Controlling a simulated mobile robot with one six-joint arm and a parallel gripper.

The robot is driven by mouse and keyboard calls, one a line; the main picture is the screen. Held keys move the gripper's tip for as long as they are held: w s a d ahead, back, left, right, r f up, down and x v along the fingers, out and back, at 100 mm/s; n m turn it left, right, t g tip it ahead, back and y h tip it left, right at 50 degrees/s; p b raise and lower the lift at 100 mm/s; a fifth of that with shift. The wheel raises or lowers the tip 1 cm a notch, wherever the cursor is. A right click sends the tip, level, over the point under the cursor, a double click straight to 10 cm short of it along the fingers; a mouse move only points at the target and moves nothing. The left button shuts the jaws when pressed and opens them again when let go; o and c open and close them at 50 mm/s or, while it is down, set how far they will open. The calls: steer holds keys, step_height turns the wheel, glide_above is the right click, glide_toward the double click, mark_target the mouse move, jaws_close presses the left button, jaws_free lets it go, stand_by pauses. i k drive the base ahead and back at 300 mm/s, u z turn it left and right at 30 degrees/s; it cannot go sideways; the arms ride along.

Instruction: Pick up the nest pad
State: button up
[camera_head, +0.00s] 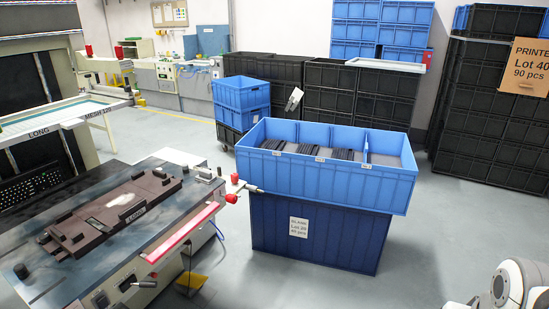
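A dark brown plate with raised blocks, which looks like the nest pad (95,222), lies flat on the printing machine's table at the left. A small "LONG" label sits on its near edge, and a pale patch shows on its top. Only white and grey parts of my arm show at the bottom right corner, well apart from the plate. My gripper's fingers cannot be made out there. Nothing covers the plate.
A light blue divided bin (290,185) with dark flat pieces stands on a dark blue crate (270,235) right of the machine table (50,280). A red-capped bar (185,232) runs along the table's near side. Floor (420,235) between crate and arm is clear.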

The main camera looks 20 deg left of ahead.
mark_target(207, 177)
steer(key=u, duration=0.2)
steer(key=i, duration=1.55)
steer(key=u, duration=0.85)
steer(key=i, duration=1.2)
steer(key=u, duration=1.45)
steer(key=i, duration=0.8)
steer(key=u, duration=0.35)
